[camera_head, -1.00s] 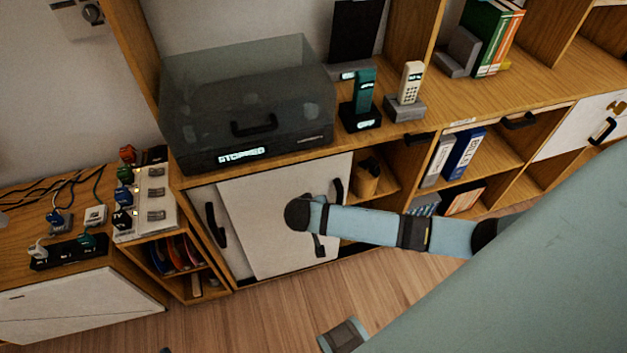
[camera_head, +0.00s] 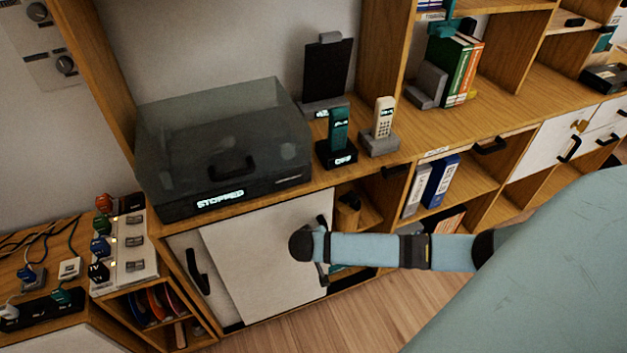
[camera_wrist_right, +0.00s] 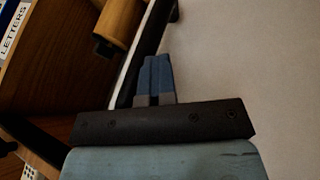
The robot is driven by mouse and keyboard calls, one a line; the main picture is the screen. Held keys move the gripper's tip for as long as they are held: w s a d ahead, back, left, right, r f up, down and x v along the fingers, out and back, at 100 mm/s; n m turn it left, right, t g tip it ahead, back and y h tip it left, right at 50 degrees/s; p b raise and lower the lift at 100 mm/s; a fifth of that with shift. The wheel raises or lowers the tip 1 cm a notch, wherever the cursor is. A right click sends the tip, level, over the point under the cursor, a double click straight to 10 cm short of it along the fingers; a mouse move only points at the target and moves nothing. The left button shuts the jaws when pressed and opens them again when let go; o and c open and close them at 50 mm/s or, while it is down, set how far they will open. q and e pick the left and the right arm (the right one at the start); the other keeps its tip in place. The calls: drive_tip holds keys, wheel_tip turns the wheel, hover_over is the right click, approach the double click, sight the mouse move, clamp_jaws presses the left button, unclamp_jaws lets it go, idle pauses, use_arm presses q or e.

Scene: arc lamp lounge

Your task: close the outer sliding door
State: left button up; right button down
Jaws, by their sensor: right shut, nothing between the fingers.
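The outer sliding door (camera_head: 262,255) is a white panel at the front of the low wooden cabinet. It covers much of the left bay and overlaps the inner white door (camera_head: 186,252), whose black handle shows at the left. The bay is open to the right of the outer door. The outer door's black handle (camera_head: 322,227) is at its right edge, partly hidden by my right arm. My right gripper (camera_head: 322,275) is low at that edge, mostly hidden. In the right wrist view its fingers (camera_wrist_right: 156,75) are shut and empty beside the door's edge; contact is unclear. My left gripper is out of view.
A yellow-brown roll (camera_head: 348,215) stands in the open bay. Binders (camera_head: 430,185) stand in the shelf to the right. A smoky-lidded turntable (camera_head: 225,160) and cordless phones (camera_head: 383,120) sit on top. Wooden floor (camera_head: 345,315) lies clear in front.

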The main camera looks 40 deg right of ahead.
use_arm(q)
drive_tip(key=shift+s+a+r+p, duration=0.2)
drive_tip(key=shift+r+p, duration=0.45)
drive_tip(key=shift+p, duration=0.75)
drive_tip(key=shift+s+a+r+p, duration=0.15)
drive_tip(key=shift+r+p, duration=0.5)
drive_tip(key=shift+p, duration=0.8)
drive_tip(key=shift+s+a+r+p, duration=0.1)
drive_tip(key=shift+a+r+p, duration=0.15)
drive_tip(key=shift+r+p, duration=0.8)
use_arm(e)
drive_tip(key=s+d, duration=0.3)
drive_tip(key=d, duration=0.8)
drive_tip(key=s+d, duration=0.3)
drive_tip(key=d, duration=0.9)
drive_tip(key=shift+s+d+p, duration=0.3)
drive_tip(key=shift+s+p, duration=0.05)
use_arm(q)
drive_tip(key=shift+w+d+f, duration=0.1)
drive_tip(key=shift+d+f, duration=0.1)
use_arm(e)
drive_tip(key=shift+d, duration=0.1)
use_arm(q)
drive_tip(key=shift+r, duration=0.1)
